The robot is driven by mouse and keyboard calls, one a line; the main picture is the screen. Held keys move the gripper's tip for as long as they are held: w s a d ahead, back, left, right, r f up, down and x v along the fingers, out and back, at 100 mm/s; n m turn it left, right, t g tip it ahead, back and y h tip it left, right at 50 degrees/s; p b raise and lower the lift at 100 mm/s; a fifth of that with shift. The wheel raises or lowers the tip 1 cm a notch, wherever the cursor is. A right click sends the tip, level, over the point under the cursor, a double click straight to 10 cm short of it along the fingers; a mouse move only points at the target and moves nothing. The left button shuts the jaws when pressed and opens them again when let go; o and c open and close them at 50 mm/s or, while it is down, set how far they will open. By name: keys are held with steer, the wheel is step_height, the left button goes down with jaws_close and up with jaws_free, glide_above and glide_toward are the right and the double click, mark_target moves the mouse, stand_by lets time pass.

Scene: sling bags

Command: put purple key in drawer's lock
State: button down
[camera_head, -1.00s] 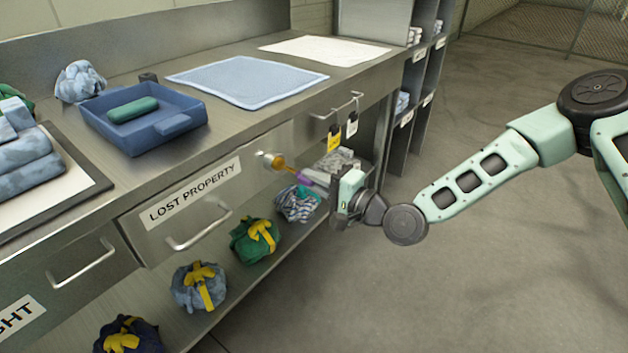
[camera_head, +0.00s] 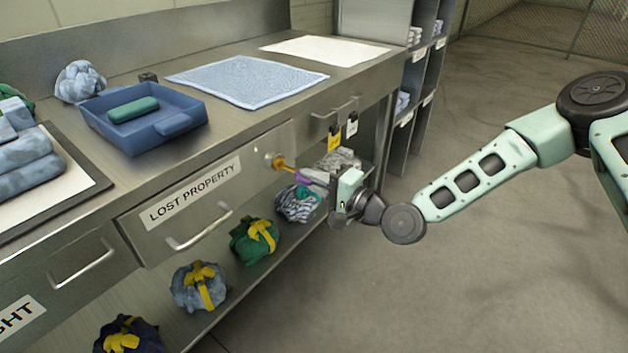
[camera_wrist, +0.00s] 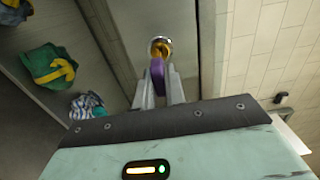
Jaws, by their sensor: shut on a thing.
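The purple key (camera_wrist: 157,75) has a purple head and a brass-coloured shaft. My gripper (camera_head: 310,177) is shut on its purple head, and the key also shows in the head view (camera_head: 301,177). The shaft points at the round lock (camera_wrist: 160,46) on the drawer front, and its tip is at the lock's face. How deep the tip sits in the lock I cannot tell. In the head view the lock (camera_head: 268,161) is to the right of the "LOST PROPERTY" label on the shut drawer (camera_head: 140,235).
A yellow tag (camera_head: 334,140) and a white tag hang from the rail right of the lock. Tied cloth bundles, such as a green one (camera_head: 254,240), lie on the shelf below. A blue tray (camera_head: 180,125) stands on the counter. The floor at right is clear.

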steer(key=shift+x, duration=1.8)
steer(key=c, duration=1.4)
jaws_free()
steer(key=v, duration=1.7)
steer(key=shift+s+d, duration=0.15)
